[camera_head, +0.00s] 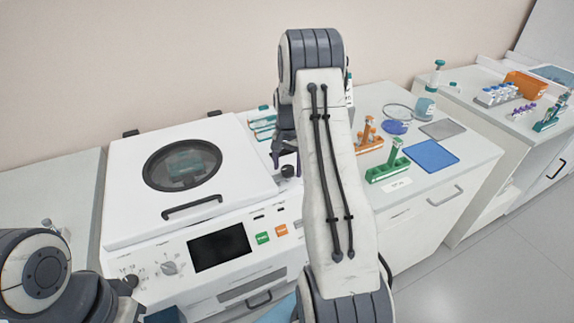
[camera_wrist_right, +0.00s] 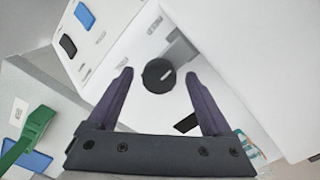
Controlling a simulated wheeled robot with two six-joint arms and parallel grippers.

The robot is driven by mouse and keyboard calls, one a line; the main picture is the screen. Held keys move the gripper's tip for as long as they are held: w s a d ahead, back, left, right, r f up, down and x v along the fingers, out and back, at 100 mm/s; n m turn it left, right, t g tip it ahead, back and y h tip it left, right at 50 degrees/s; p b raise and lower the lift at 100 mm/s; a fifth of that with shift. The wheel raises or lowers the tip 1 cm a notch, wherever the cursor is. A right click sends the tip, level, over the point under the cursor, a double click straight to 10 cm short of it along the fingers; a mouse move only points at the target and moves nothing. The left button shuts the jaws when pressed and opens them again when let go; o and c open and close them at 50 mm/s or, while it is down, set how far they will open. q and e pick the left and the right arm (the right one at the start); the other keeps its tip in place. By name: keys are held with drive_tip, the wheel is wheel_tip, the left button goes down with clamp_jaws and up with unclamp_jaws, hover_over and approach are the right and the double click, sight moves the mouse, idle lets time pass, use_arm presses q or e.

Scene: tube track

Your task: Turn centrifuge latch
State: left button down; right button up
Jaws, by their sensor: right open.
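The white centrifuge (camera_head: 240,165) stands at the middle left with its lid (camera_head: 125,210) down. The lid has a round dark window and a black handle (camera_head: 192,206). The latch, a small black round knob (camera_head: 288,171) with a pale line on it, sits at the right of the lid; it also shows in the right wrist view (camera_wrist_right: 158,76). My right gripper (camera_head: 284,158) is at the knob, its dark fingers (camera_wrist_right: 160,73) spread on either side with gaps. I cannot tell its height over the knob. Only part of my left arm shows at lower left.
The front panel has a black screen (camera_head: 220,249), a dial (camera_head: 169,268) and green and orange buttons. To the right, a counter holds a green tube rack (camera_head: 387,172), an orange rack (camera_head: 368,142) and a blue mat (camera_head: 432,156). My right arm covers the counter's left part.

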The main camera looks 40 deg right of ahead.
drive_tip(key=c, duration=1.1)
drive_tip(key=shift+a, duration=0.1)
clamp_jaws()
